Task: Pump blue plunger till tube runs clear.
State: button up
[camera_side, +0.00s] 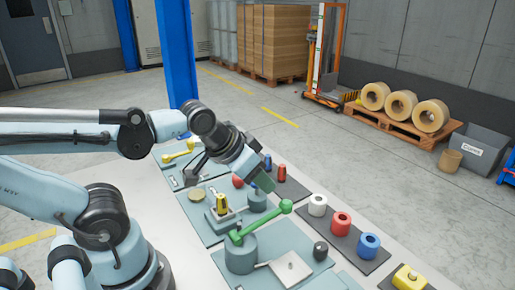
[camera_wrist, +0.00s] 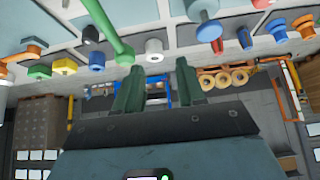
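My gripper (camera_side: 264,181) hangs tilted over the row of teal station plates. In the wrist view its two green fingers (camera_wrist: 160,88) stand apart with nothing held between them. A blue mushroom-shaped knob (camera_wrist: 203,9) shows at the top of the wrist view, apart from the fingers; it may be the blue plunger, but I cannot be sure. In the side view a blue-grey cylinder (camera_side: 257,201) stands just below my gripper, partly hidden by it. I cannot make out a tube or any liquid in either view.
A green lever with a ball end (camera_side: 286,206) rises close to my gripper from a teal base. A dark strip holds white (camera_side: 318,205), red (camera_side: 341,222) and blue (camera_side: 369,244) spools. A yellow block (camera_side: 408,279) sits nearer the front. A red ball (camera_side: 238,181) is just left of my gripper.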

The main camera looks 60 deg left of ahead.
grip_shut()
dwell(1.4)
